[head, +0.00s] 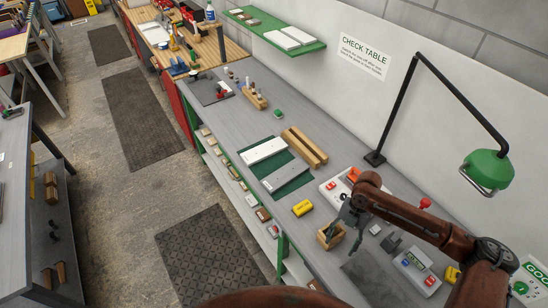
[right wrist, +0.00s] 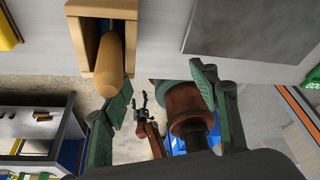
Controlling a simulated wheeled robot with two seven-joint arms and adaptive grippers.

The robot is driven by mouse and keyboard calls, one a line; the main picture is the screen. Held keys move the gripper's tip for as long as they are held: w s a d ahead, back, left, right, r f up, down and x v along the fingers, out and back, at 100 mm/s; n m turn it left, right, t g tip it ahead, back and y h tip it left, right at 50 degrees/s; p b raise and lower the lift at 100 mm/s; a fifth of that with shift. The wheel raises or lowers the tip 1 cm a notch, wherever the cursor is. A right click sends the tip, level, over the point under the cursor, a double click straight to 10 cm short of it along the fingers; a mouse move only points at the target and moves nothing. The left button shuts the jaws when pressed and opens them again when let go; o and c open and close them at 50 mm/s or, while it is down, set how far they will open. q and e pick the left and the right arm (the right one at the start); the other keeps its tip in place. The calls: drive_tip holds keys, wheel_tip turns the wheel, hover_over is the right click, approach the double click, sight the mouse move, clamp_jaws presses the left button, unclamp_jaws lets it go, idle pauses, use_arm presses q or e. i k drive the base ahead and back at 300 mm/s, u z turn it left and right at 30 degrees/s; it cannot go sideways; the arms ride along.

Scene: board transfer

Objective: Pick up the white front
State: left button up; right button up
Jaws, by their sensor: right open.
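A white front panel (head: 264,150) lies flat on a green mat (head: 287,142) on the grey bench, in the middle of the head view. A second, greyer panel (head: 285,177) lies on another green mat (head: 296,192) just in front of it. My right gripper (head: 348,222) is open and empty beside a small wooden box (head: 330,241), well to the right of and nearer than the white panel. In the right wrist view its two green fingers are spread apart; the wooden box (right wrist: 85,12) holds a tan rounded piece. A dark claw shape (right wrist: 147,98) there may be my left gripper; its jaws are unclear.
Wooden bars (head: 305,147) lie right of the panels. A yellow block (head: 303,208) sits between the panels and the box. A black lamp arm with a green head (head: 487,169) stands at right. Boards lie on the green wall shelf (head: 258,29).

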sight(253, 156)
drive_tip(key=z, duration=0.1)
drive_tip(key=k, duration=0.35)
drive_tip(key=u, duration=1.2)
drive_tip(key=i, duration=2.5)
drive_tip(key=z, duration=1.35)
drive_tip(key=i, duration=0.75)
drive_tip(key=z, duration=0.65)
